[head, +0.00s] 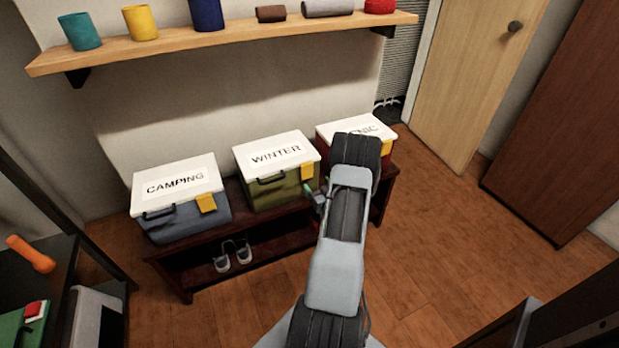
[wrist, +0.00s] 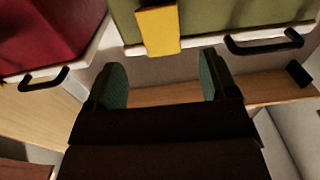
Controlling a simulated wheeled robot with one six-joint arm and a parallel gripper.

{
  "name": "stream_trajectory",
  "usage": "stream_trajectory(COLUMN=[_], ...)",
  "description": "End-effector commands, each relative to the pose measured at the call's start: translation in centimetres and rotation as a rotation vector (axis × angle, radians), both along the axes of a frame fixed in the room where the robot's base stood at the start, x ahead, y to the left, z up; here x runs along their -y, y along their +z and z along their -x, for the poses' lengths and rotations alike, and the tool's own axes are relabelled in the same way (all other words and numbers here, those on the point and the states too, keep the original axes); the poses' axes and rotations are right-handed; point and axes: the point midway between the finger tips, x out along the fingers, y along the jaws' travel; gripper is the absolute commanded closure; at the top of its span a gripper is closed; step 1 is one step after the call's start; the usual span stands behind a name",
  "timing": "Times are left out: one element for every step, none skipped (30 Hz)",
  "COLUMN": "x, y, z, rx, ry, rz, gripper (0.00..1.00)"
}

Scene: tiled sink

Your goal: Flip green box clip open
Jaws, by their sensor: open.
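The green box (head: 275,190) stands on the bench between two other boxes, with a white lid (head: 276,149) labelled WINTER. Its yellow clip (head: 307,172) lies against the front, at the lid edge. In the wrist view the green box (wrist: 225,22) and the yellow clip (wrist: 159,30) appear at the top, with a black handle (wrist: 264,44) to the right. My gripper (head: 315,193) is in front of the box, close to the clip. In the wrist view its green fingertips (wrist: 161,78) are apart and empty. The clip appears beyond them, roughly in line with the gap, without visible contact.
A blue box labelled CAMPING (head: 182,210) stands left on the dark bench (head: 170,262). A red box (head: 355,134) stands right, partly behind my arm. Shoes (head: 233,254) sit under the bench. A shelf (head: 235,35) with several containers hangs above. Open floor lies right.

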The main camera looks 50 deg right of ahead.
Motion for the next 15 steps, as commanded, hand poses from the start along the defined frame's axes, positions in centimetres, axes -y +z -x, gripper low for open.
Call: stream_trajectory(x=[0.2,0.4,0.7,0.9,1.0,1.2,1.4,1.5,1.7,1.8,1.9,2.0,2.0,2.1,2.1], y=[-0.1,-0.1,-0.1,-0.1,-0.1,0.0,0.0,-0.1,0.0,0.0,-0.1,-0.1,0.0,0.0,0.0], z=[-1.0,-1.5,-2.1,-2.5,-2.9,-3.5,-3.8,-4.1,-4.5,-4.8,-5.0,-5.3,-5.4,-5.5,-5.7], rx=[0.002,0.001,0.001,0.001,0.001,0.002,0.001,0.000,0.001,0.001,0.000,0.000,0.000,0.000,0.000], ry=[0.002,0.002,0.002,0.002,0.001,0.001,0.001,0.001,0.001,0.001,0.000,-0.001,-0.001,-0.001,-0.001], rz=[0.002,0.003,0.003,0.003,0.001,0.002,0.001,0.001,0.001,0.001,0.000,0.000,0.000,-0.001,-0.001], gripper=[0.21,0.21,0.21,0.21,0.21,0.21,0.21,0.21,0.21,0.21,0.21,0.21,0.21,0.21,0.21])
